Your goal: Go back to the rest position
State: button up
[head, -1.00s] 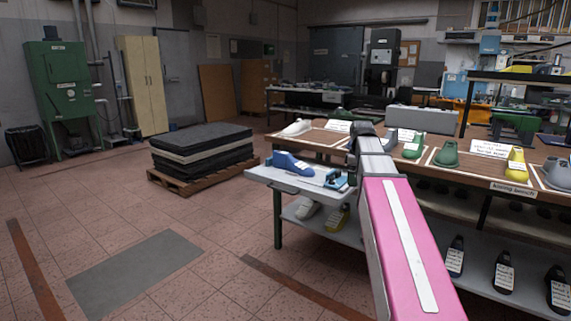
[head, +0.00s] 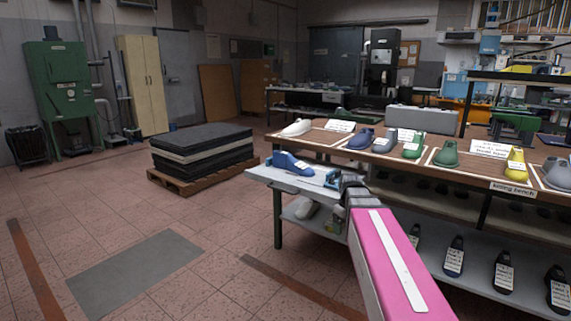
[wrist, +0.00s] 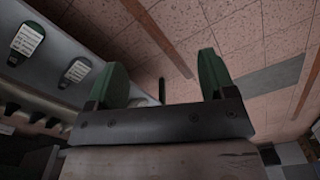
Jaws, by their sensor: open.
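In the wrist view my gripper (wrist: 162,82) has its two green fingers wide apart with nothing between them. Floor tiles show behind them. In the head view my pink arm reaches up from the lower right to the front of the lasting bench. Its far end is by the small side table (head: 262,176), and the fingers cannot be made out there. A blue last (head: 290,165) lies on that side table, apart from my arm.
A pallet with dark sheets (head: 203,155) stands left; floor between is clear.

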jog(key=s+a+f+m, duration=0.1)
jog(key=s+f+m, duration=0.2)
jog(key=s+f, duration=0.2)
jog(key=s+a+f+m, duration=0.2)
jog(key=s+f, duration=0.4)
jog(key=f, duration=0.5)
jog(key=shift+a+m, duration=0.3)
jog(key=shift+m, duration=0.1)
